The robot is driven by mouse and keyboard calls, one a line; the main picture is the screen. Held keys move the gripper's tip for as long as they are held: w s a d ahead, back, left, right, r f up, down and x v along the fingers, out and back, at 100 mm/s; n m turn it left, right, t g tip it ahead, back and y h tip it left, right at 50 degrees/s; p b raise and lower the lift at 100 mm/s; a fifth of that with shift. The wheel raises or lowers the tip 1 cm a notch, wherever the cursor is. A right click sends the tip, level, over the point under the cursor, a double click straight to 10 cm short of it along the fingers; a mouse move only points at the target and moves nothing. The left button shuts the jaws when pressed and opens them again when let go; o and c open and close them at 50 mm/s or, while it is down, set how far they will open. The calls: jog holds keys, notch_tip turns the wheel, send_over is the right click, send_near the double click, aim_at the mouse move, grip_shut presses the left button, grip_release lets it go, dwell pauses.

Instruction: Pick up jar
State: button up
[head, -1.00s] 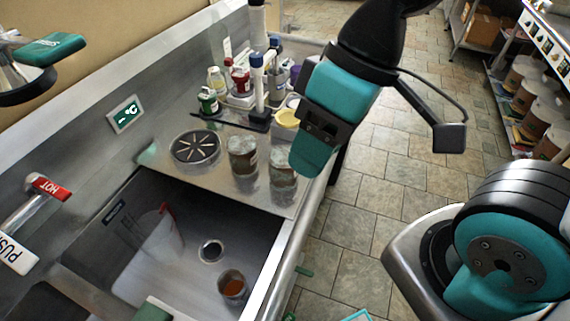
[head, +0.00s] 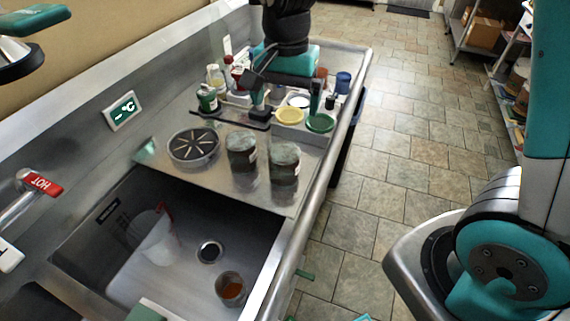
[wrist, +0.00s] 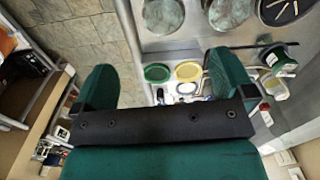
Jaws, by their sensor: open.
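Two squat, murky grey-brown jars stand side by side on the steel counter behind the sink. The left jar (head: 241,155) and the right jar (head: 285,163) appear closed, with mottled tops. In the wrist view, the right jar (wrist: 163,15) and left jar (wrist: 229,12) show at the top edge, beyond the fingers. A glass vessel with orange-brown contents (head: 230,288) stands in the sink. My gripper (head: 287,106) is open and empty over the back of the counter, behind the two jars, fingers pointing down. Its spread fingers also show in the wrist view (wrist: 163,80).
A yellow round item (head: 290,116) and a green round item (head: 320,122) lie under my gripper. Several bottles, including a green-labelled one (head: 208,98), crowd beside it. The sink (head: 180,295) is in front.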

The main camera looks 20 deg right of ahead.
aim_at(286, 152)
jog(key=f, duration=0.4)
jog(key=f+p, duration=0.1)
jog(key=f, duration=0.3)
jog(key=f+p, duration=0.1)
jog(key=f, duration=0.3)
jog(key=shift+w+d+f, duration=0.1)
jog(key=shift+w+f, duration=0.1)
jog(key=shift+w, duration=0.05)
jog(key=shift+w+f+p, duration=0.15)
jog(key=shift+f+p, duration=0.35)
jog(key=shift+f, duration=0.85)
jog(key=shift+w+f+p, duration=0.1)
jog(key=shift+f+p, duration=0.35)
jog(key=shift+f, duration=0.85)
jog(key=c, duration=1.1)
